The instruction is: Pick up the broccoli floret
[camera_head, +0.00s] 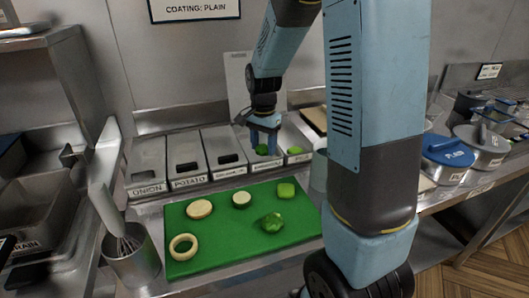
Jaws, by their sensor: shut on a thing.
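My gripper (263,147) points down over the fourth bin (266,168) in the row behind the cutting board. It is shut on a small dark green piece, which looks like a broccoli floret (262,150), held between the fingertips at the bin's opening. I cannot tell whether the piece still touches the bin. Another broccoli floret (272,222) lies on the green cutting board (215,252), apart from my gripper.
The board also holds a pale ring (174,246), a beige slice (199,209), a courgette-like slice (241,200) and a light green piece (286,189). A metal pot with a whisk (130,262) stands left. Lidded pots (447,155) stand right. My arm hides part of the counter.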

